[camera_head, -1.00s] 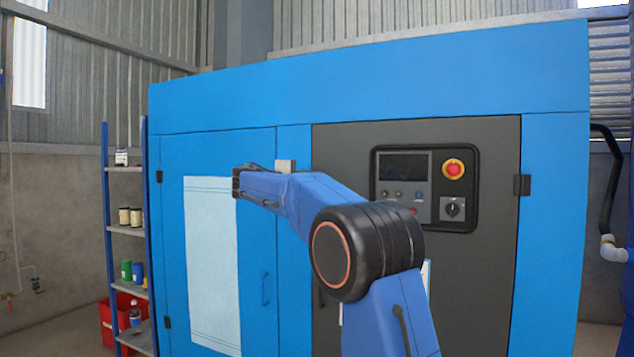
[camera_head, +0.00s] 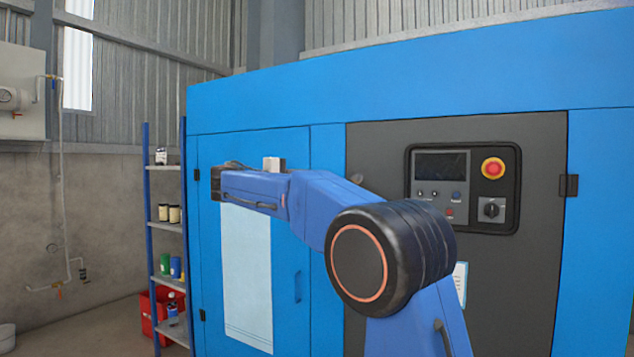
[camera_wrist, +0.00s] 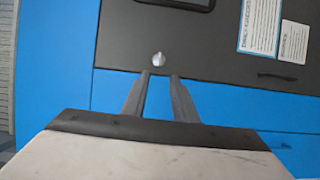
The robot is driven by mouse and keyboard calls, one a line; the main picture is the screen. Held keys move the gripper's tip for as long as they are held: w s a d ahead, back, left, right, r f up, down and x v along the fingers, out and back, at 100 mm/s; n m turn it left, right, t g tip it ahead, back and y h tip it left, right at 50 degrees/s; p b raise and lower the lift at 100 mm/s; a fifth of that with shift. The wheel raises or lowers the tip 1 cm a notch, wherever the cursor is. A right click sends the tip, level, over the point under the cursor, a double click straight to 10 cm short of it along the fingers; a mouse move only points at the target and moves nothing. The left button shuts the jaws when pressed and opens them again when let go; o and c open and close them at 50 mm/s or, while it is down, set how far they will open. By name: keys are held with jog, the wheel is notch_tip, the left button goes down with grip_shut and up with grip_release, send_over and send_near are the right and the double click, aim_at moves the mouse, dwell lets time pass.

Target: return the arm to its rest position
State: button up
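My blue arm, with its black round joint, reaches up and left in front of the blue cabinet (camera_head: 420,75) in the head view. My gripper (camera_wrist: 160,76) shows in the wrist view with its two dark fingers apart and nothing between them. A small silver knob (camera_wrist: 158,59) on the dark panel lies just beyond the fingertips in that view, and the fingers look clear of it. The knob also shows in the head view (camera_head: 357,178), just above my arm. The gripper fingers cannot be made out in the head view.
The dark panel (camera_head: 385,140) carries a control unit with a screen (camera_head: 440,165), a red emergency button (camera_head: 493,167) and a rotary switch (camera_head: 491,209). A shelf rack (camera_head: 166,226) with cans and a red crate (camera_head: 150,308) stand left of the cabinet.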

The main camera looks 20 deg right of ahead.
dwell(0.5)
jog(key=s+d+f+y, duration=0.3)
jog(key=s+f+y, duration=0.1)
jog(key=s+f, duration=0.6)
jog(key=s+d+f+y, duration=0.35)
jog(key=s+f, duration=0.45)
jog(key=s, duration=0.4)
jog(key=s+a+f+m+y, duration=0.1)
jog(key=s+a+f+y, duration=0.4)
jog(key=s+f, duration=0.8)
jog(key=s+a+f+m+y, duration=0.2)
jog(key=s+a+f+y, duration=0.3)
jog(key=s+f, duration=0.8)
jog(key=shift+a, duration=0.95)
jog(key=shift+s+r, duration=0.1)
